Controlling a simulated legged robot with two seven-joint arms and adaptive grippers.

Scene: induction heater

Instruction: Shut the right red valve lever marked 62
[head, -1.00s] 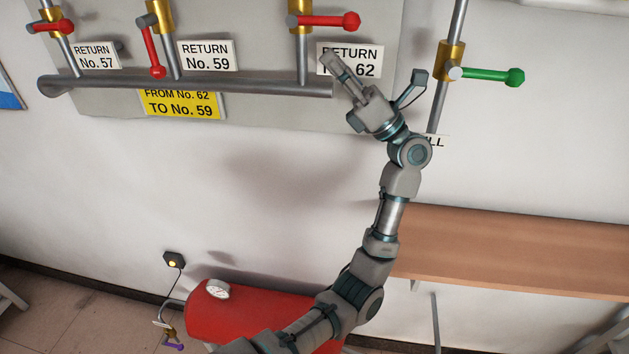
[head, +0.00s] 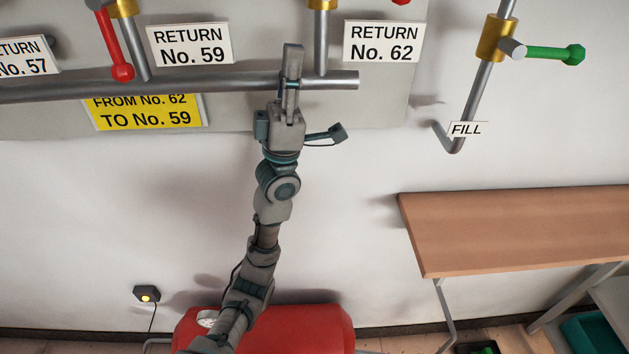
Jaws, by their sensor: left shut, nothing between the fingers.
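The valve above the sign RETURN No. 62 (head: 381,42) is mostly cut off by the top edge of the head view. Its brass body (head: 322,4) shows at the edge, and only the tip of its red lever (head: 401,2) shows to the right, so the lever points sideways. My left gripper (head: 292,50) is shut and empty. It points up in front of the horizontal grey pipe, left of the 62 pipe and below the valve, apart from the lever. My right gripper is not in view.
The red lever (head: 112,45) of valve 59 hangs down at left. A green lever (head: 556,55) sits on the FILL pipe at right. The grey horizontal pipe (head: 200,82) crosses the panel. A wooden table (head: 530,230) stands at right, a red tank (head: 310,325) below.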

